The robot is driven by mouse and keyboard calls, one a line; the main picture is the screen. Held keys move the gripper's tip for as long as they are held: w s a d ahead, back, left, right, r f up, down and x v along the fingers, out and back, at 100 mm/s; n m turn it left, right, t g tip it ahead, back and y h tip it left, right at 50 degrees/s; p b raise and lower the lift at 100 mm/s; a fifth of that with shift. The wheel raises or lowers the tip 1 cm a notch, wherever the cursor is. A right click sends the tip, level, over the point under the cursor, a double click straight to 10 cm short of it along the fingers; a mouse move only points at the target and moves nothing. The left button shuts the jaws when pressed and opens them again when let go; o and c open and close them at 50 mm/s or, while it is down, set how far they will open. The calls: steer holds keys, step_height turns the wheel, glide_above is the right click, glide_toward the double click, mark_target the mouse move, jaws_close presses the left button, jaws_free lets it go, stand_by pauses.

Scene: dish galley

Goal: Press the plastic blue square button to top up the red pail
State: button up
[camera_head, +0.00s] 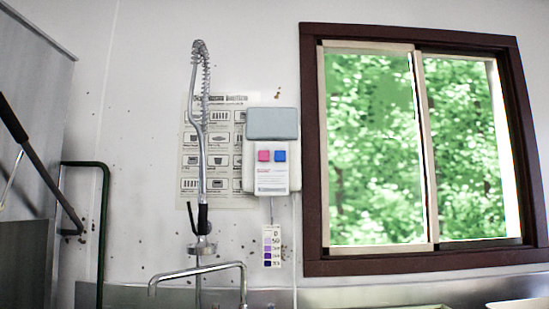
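The box has a grey upper part (272,123) and a printed label below the buttons. No red pail shows in this view. My gripper is not in view.
A spring-hose sprayer (203,130) hangs left of the box, before a wall poster (228,130). A bent faucet (197,271) stands below it. A purple test-strip chart (272,246) hangs under the box. A brown-framed window (311,160) is at right, a metal machine (30,130) at left.

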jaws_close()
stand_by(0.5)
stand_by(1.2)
